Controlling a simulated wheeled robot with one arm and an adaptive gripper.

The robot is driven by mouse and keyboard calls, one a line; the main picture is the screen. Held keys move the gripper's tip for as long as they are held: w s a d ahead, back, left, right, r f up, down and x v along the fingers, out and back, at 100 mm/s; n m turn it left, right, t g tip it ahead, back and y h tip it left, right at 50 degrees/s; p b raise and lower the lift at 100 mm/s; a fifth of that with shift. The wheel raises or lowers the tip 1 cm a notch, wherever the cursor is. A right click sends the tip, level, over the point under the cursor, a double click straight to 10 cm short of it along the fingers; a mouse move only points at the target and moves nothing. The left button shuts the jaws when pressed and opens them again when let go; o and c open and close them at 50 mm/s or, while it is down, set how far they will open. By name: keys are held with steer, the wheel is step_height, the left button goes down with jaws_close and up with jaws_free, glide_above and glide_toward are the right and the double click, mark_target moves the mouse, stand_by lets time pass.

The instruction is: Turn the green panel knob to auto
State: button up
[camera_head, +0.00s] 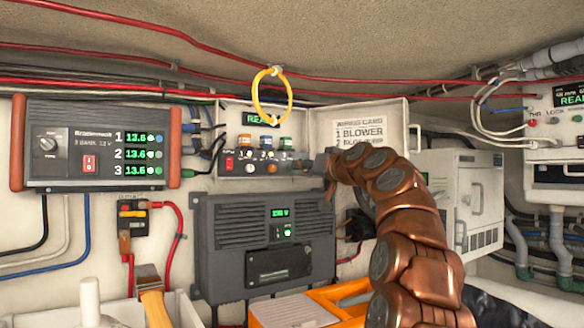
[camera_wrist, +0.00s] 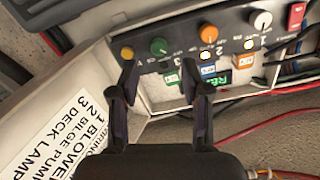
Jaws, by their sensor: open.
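The green knob (camera_wrist: 159,47) is on the dark switch panel (camera_wrist: 185,45), which appears upside down in the wrist view. Its pointer position and the small labels around it are too small to read. My gripper (camera_wrist: 165,75) is open and empty, with its two dark fingers on either side of the line to the green knob. I cannot tell whether the fingertips touch the panel. In the head view, my gripper (camera_head: 312,163) is at the right end of the switch panel (camera_head: 240,166), and I cannot clearly make out the green knob there.
An orange knob (camera_wrist: 209,33), a white knob (camera_wrist: 260,19) and a red switch (camera_wrist: 296,15) share the panel. A yellow lamp (camera_wrist: 127,53) is at its other end. An open lid with a wiring card (camera_head: 365,132) stands behind my arm. A grey charger box (camera_head: 262,240) is below.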

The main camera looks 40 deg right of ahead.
steer(key=shift+w+d+p, duration=0.15)
steer(key=shift+w+p, duration=0.35)
steer(key=shift+w, duration=0.85)
steer(key=shift+w+d+p, duration=0.1)
steer(key=shift+w+p, duration=0.4)
steer(key=shift+w, duration=0.8)
